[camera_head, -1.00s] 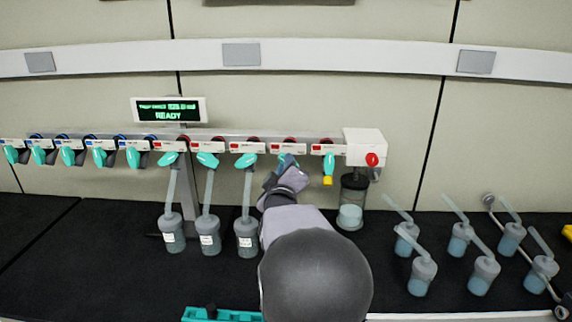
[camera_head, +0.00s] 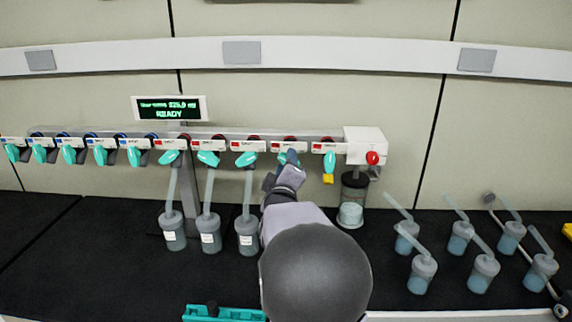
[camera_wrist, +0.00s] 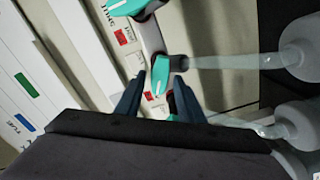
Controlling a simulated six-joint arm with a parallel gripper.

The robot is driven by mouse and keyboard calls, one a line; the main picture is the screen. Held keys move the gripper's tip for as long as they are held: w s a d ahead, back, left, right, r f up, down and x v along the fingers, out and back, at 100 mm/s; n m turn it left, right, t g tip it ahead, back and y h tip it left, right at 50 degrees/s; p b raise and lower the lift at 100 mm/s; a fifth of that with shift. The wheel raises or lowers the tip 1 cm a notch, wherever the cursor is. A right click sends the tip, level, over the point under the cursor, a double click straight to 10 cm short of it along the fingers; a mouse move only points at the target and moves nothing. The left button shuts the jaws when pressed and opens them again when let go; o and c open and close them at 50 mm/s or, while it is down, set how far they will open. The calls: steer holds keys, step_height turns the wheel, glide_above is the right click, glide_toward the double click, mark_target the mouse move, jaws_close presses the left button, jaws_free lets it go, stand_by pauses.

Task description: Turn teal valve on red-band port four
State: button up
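The teal valve on the fourth red-band port (camera_head: 281,158) is partly hidden by my gripper (camera_head: 291,158) in the head view. The port's red-marked label (camera_head: 289,146) shows just above. In the wrist view my gripper (camera_wrist: 156,92) has its two dark fingers apart, with a teal valve (camera_wrist: 161,76) between or just beyond their tips. A further teal piece lies close by the right finger. Whether either finger touches the valve cannot be told. No flask is seen hanging from this port in the head view.
Left of my gripper, three teal valves have flasks (camera_head: 247,236) below them. To the right are a yellow-tipped valve (camera_head: 328,165), a red knob (camera_head: 372,158) and a clear jar (camera_head: 352,205). Several loose flasks (camera_head: 422,275) stand at right. The display (camera_head: 169,109) reads READY.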

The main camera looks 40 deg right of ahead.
steer(key=shift+a, duration=0.1)
steer(key=b+v, duration=0.2)
steer(key=v, duration=0.5)
stand_by(0.4)
steer(key=shift+s+r, duration=0.1)
steer(key=shift+s, duration=0.05)
stand_by(0.3)
steer(key=s+a+f+m+g+y, duration=0.2)
steer(key=a+f+m+g+y, duration=0.25)
steer(key=f, duration=0.55)
steer(key=s+a+f+m+g+y, duration=0.1)
steer(key=s+a+f+m+y, duration=0.1)
steer(key=a+f+m+y, duration=0.65)
steer(key=s+a+f+n+g, duration=0.5)
steer(key=s+a+f+g, duration=0.2)
steer(key=s+a+f, duration=0.4)
steer(key=s+a+n, duration=0.2)
steer(key=a+n, duration=0.2)
steer(key=a, duration=0.2)
steer(key=shift+s+n+p, duration=0.3)
steer(key=shift+n+p, duration=0.1)
steer(key=shift+p, duration=0.05)
